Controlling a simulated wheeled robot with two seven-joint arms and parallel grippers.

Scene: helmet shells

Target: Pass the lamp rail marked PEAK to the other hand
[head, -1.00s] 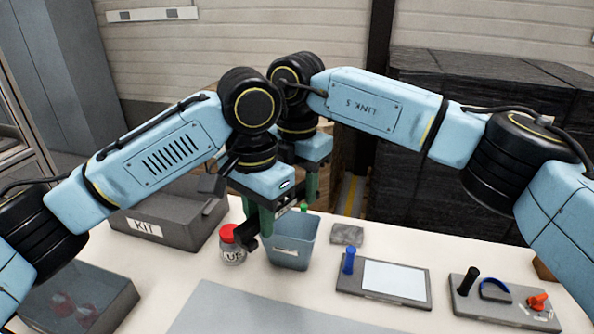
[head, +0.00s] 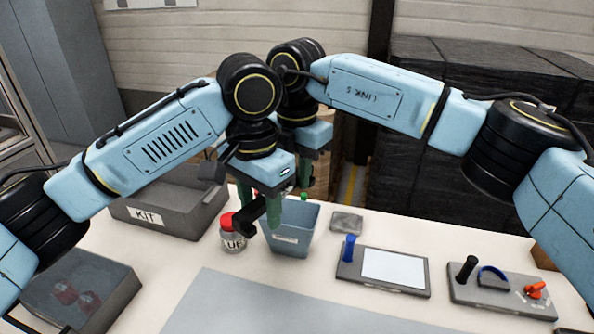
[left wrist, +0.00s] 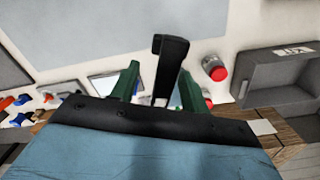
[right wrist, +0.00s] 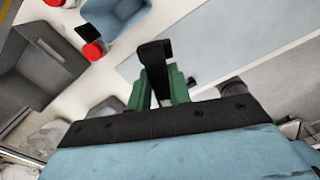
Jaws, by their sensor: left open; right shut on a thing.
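The lamp rail is a black bar with a hooked end; it shows in the head view (head: 249,230), the left wrist view (left wrist: 170,62) and the right wrist view (right wrist: 155,66). No PEAK mark is readable on it. My right gripper (right wrist: 160,84) is shut on the rail; in the head view it is mostly hidden behind the left one. My left gripper (head: 259,213) is open, its green fingers standing apart on either side of the rail, as the left wrist view also shows (left wrist: 158,82). The two grippers are close together above the table.
Below the grippers stand a blue-grey bin (head: 294,236) and a red-lidded jar (head: 232,238). A grey KIT box (head: 185,222) is at the left, with a clear-topped case (head: 110,290) nearer. A panel with a blue peg (head: 345,280) and a tool board (head: 500,295) lie right. The front mat (head: 260,305) is clear.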

